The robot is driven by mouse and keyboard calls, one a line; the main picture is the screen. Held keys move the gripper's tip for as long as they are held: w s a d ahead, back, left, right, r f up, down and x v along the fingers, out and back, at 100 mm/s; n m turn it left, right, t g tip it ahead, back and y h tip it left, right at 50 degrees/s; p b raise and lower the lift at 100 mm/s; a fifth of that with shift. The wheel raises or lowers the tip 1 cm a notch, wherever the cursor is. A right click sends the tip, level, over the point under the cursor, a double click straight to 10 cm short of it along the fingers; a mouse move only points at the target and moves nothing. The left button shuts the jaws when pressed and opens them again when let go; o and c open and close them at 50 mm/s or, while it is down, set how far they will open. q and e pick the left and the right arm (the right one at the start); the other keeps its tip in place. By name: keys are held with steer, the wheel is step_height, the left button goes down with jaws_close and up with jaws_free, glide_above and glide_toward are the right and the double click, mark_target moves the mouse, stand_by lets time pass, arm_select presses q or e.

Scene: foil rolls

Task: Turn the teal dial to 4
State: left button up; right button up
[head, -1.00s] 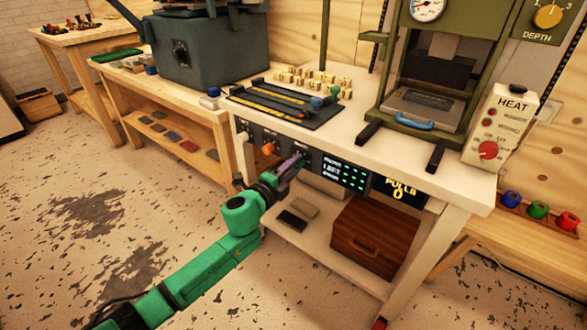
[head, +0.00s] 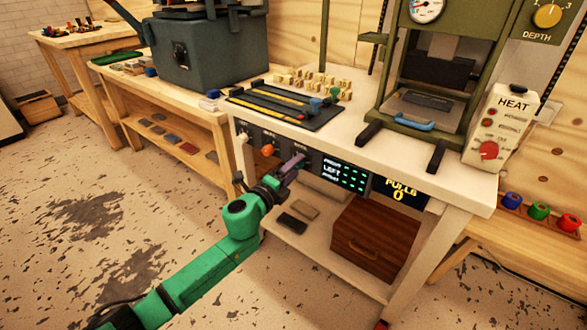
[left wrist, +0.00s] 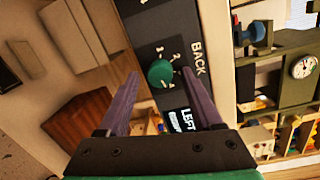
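The teal dial (left wrist: 160,73) shows in the left wrist view on a dark panel (left wrist: 150,28), with small numerals around it and the word BACK beside it. I cannot read which numeral it points to. My left gripper (left wrist: 160,76) is open, with one purple finger on each side of the dial and a gap visible to each. In the head view my left gripper (head: 294,163) is at the panel under the white bench top and hides the dial. My right gripper is not in view.
A brown box (head: 375,240) stands on the shelf below. The floor at left is clear.

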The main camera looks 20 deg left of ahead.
arm_select(q)
steer(key=shift+s+a, duration=0.1)
steer(key=v, duration=1.4)
steer(key=shift+s, duration=0.15)
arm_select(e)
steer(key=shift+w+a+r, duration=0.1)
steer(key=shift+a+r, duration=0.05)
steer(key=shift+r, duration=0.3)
